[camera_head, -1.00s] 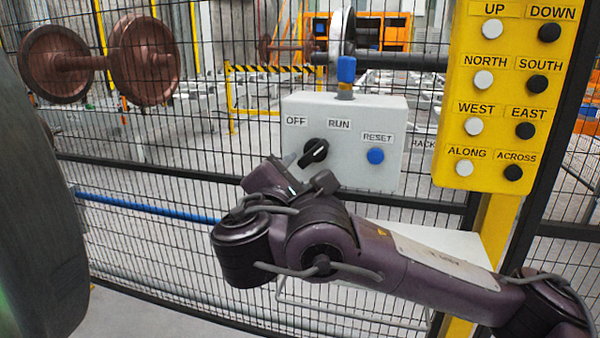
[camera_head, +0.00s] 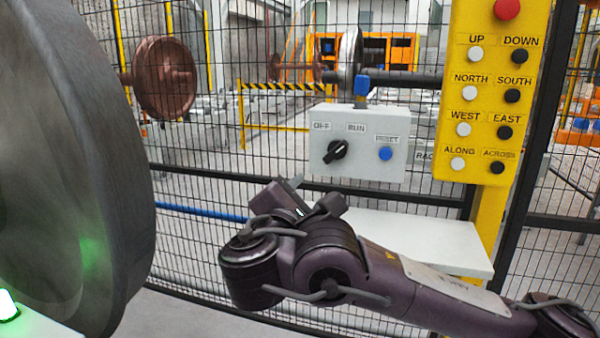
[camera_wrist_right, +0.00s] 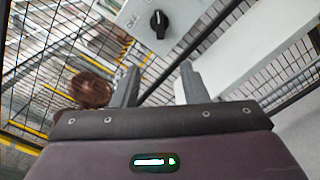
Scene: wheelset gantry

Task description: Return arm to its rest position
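My right arm (camera_head: 430,295) reaches in from the lower right of the head view. Its gripper (camera_head: 308,190) is below the control box (camera_head: 400,165) and apart from it. In the right wrist view the two fingers of the right gripper (camera_wrist_right: 158,85) stand apart with nothing between them. The box's black OFF/RUN knob (camera_head: 336,151) also shows beyond the fingers in the wrist view (camera_wrist_right: 158,22). The blue RESET button (camera_head: 385,153) is to the knob's right. My left gripper is not in view.
A yellow button panel (camera_head: 485,100) stands at the right. A black mesh fence (camera_head: 210,180) runs behind the arm, with a white shelf (camera_head: 440,245) under the box. A large dark wheel (camera_head: 90,170) fills the left side. Brown wheelsets (camera_head: 165,78) lie beyond the fence.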

